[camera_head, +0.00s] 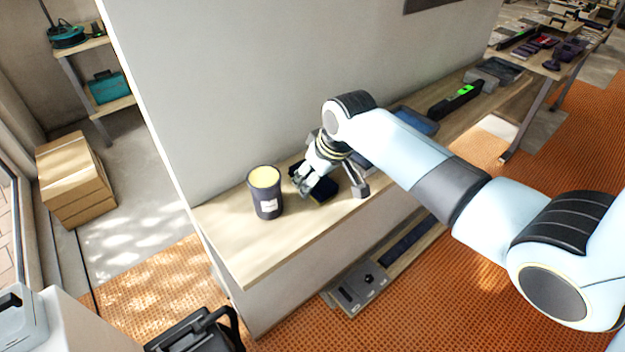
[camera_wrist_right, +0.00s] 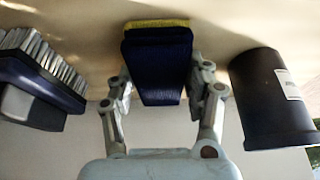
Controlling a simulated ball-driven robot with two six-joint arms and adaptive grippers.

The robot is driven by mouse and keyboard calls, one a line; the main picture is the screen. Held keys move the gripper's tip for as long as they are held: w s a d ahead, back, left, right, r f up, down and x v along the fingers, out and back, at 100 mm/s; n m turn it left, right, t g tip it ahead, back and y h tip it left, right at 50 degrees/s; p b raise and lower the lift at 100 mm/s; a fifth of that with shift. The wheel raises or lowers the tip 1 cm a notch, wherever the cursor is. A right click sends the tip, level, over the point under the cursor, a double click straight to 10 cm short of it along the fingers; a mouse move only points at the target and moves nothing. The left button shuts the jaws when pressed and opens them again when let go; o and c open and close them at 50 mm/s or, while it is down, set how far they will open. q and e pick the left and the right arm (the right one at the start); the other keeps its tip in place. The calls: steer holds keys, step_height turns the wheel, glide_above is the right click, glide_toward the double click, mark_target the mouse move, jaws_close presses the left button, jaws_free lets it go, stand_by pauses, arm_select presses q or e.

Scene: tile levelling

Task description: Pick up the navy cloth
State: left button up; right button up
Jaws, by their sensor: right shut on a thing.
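My right gripper (camera_head: 318,190) reaches down to the wooden ledge. In the right wrist view, its fingers (camera_wrist_right: 163,95) are shut on the sides of a navy block-like thing (camera_wrist_right: 158,65) with a yellow strip along its far edge. It looks firm and flat-sided, and I cannot tell that it is cloth. In the head view it shows as a dark navy patch (camera_head: 323,190), partly hidden by the gripper. A folded blue thing (camera_head: 418,121) lies farther along the ledge, behind my arm. My left gripper is not in view.
A dark canister (camera_head: 266,196) with a yellow top stands close left of the gripper; it also shows in the wrist view (camera_wrist_right: 270,100). A navy brush (camera_wrist_right: 40,85) lies on the other side. A level (camera_head: 456,100) lies farther along. The ledge's near-left end (camera_head: 245,255) is clear.

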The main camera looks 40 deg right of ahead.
mark_target(310, 172)
steer(key=shift+c, duration=1.2)
steer(key=shift+r, duration=0.25)
step_height(310, 172, up, 4)
steer(key=shift+f+b, duration=0.1)
steer(key=shift+b, duration=0.45)
steer(key=s+d+r+b, duration=0.1)
steer(key=s+d+r, duration=0.4)
steer(key=s, duration=0.5)
steer(key=shift+s+d+r, duration=0.2)
steer(key=shift+r, duration=0.65)
steer(key=o, duration=0.7)
steer(key=c, duration=0.5)
